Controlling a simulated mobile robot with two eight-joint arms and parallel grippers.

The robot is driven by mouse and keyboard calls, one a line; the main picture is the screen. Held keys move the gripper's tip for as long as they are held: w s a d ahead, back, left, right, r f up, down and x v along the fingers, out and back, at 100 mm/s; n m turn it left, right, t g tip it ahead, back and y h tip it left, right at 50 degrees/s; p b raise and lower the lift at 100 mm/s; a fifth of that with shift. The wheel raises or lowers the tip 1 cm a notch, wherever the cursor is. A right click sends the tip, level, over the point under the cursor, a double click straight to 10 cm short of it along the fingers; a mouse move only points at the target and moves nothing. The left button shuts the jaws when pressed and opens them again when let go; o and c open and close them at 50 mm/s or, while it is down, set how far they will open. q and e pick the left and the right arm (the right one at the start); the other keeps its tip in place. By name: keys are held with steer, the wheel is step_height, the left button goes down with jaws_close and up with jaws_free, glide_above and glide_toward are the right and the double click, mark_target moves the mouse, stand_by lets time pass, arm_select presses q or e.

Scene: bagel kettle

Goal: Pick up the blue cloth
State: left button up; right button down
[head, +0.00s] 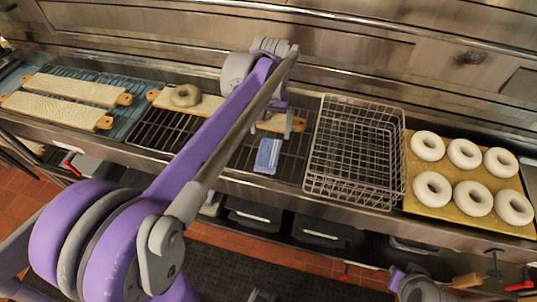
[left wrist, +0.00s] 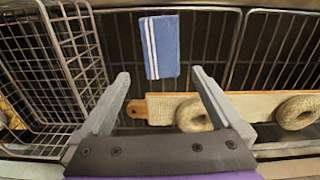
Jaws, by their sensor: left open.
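The blue cloth (head: 268,156) lies flat on the dark grate, just left of the wire basket, in the head view. In the left wrist view the cloth (left wrist: 163,46) shows two white stripes along one side. My left gripper (head: 287,122) is above the grate, close to the cloth on its back side. In the left wrist view my left gripper (left wrist: 159,75) is open and empty, its fingertips apart with the cloth beyond them.
A wire basket (head: 318,150) stands right of the cloth. A wooden board (left wrist: 245,106) with bagels (left wrist: 193,115) lies beside the cloth, partly behind my arm in the head view. A yellow tray (head: 422,200) with several pale bagels is at right; more boards (head: 58,108) are at left.

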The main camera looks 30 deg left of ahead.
mark_target(269, 151)
arm_select(q)
steer(key=f, duration=0.9)
steer(key=shift+s+a, duration=0.1)
steer(key=shift+s, duration=0.15)
steer(key=shift+r, duration=0.1)
steer(key=c, duration=1.2)
step_height(269, 151, up, 10)
steer(key=o, duration=0.8)
steer(key=c, duration=0.6)
steer(key=shift+s, duration=0.15)
